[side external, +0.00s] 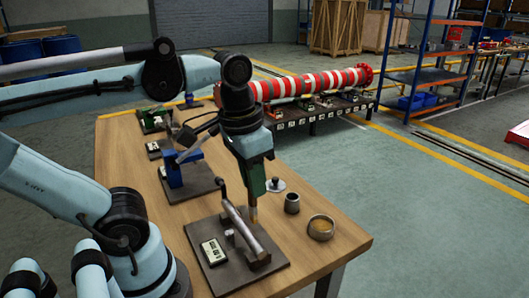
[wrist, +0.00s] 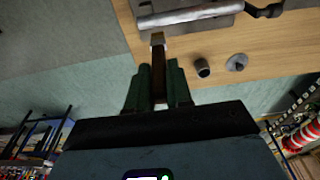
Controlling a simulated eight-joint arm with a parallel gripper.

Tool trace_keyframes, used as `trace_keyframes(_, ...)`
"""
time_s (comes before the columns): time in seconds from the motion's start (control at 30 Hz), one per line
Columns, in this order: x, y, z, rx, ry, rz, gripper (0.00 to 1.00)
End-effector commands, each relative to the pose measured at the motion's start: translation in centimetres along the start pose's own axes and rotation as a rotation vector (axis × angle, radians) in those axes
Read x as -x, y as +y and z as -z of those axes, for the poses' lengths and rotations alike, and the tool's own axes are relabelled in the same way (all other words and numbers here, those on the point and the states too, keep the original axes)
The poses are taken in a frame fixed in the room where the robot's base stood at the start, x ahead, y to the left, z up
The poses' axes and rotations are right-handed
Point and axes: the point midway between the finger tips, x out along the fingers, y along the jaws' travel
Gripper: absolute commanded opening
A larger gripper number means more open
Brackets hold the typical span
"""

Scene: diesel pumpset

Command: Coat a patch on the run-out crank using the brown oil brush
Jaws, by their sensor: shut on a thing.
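My gripper (side external: 254,188) points down over the bench, shut on the brown oil brush (side external: 254,214). In the wrist view the brush (wrist: 157,62) stands out between the green fingers (wrist: 158,82), with its pale tip beyond them. The run-out crank (side external: 245,232) is a grey bar lying on a dark plate, with an upright handle at its far left end. It also shows in the wrist view (wrist: 190,13). The brush tip is beside the bar; I cannot tell whether they touch. A bowl with amber-brown contents (side external: 321,228) stands to the right.
A dark cup (side external: 292,203) and a knobbed metal disc (side external: 275,185) stand behind the crank. A labelled plate (side external: 214,252) lies on its base. A blue fixture (side external: 185,168) stands farther back on the wooden bench (side external: 335,250).

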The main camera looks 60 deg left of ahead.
Motion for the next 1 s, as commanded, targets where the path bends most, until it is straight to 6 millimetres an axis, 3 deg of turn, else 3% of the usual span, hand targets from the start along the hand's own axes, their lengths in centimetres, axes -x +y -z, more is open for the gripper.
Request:
trace_keyframes(0.5,-5.3,-0.1,-0.7,0.001,0.0,0.0,0.0)
trace_keyframes(1.0,-5.1,-4.8,-0.7,0.005,0.0,0.0,0.0)
